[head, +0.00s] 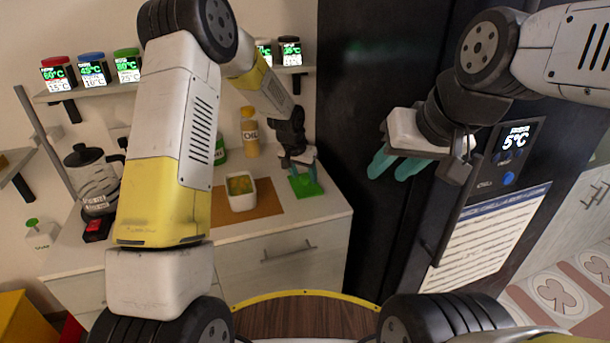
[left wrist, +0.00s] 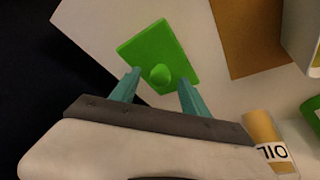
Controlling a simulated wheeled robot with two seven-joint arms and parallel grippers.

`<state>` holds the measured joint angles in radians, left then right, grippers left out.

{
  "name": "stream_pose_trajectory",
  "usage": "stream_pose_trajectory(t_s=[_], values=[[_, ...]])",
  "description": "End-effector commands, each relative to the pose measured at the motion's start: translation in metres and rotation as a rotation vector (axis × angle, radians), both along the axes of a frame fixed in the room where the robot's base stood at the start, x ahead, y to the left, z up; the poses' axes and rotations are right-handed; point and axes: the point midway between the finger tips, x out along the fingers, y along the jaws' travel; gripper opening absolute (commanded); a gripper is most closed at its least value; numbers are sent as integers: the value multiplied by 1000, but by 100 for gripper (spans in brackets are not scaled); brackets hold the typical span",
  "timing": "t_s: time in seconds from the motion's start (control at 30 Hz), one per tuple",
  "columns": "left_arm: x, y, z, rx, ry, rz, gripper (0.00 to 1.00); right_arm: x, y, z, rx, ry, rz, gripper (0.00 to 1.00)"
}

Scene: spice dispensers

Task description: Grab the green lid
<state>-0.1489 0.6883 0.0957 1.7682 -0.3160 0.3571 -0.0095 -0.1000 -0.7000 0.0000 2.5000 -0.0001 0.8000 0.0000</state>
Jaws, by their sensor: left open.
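The green lid (head: 306,188) is a flat green square with a round knob, lying on the white counter near its right edge. In the left wrist view the green lid (left wrist: 160,52) lies just beyond my fingertips, with its knob roughly in line with the gap between them. My left gripper (head: 300,170) is open and empty, above the lid; its teal fingers also show in the left wrist view (left wrist: 158,84). My right gripper (head: 388,166) is in front of the dark fridge, its teal fingers apart with nothing between them.
A white container (head: 241,193) with yellowish contents stands on a brown mat (head: 262,208) left of the lid. An oil bottle (head: 249,133) stands behind. A kettle (head: 92,180) is further left. The dark fridge (head: 345,90) rises right of the counter.

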Motion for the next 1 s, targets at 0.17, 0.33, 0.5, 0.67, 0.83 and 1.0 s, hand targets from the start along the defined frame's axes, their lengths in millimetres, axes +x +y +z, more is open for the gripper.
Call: stream_pose_trajectory(t_s=[0.17,0.33,0.5,0.67,0.83,1.0], values=[[3,-2,-8,0,-1,0,54,0,0,0,0,0,0,36],[3,-2,-8,0,-1,0,52,0,0,0,0,0,0,36],[3,-2,-8,-1,-1,1,18,0,0,0,0,0,0,36],[3,-2,-8,0,0,1,0,0,0,0,0,0,0,36],[3,-1,-8,0,-1,0,0,0,0,0,0,0,0,36],[3,-2,-4,0,-1,0,0,0,0,0,0,0,0,36]])
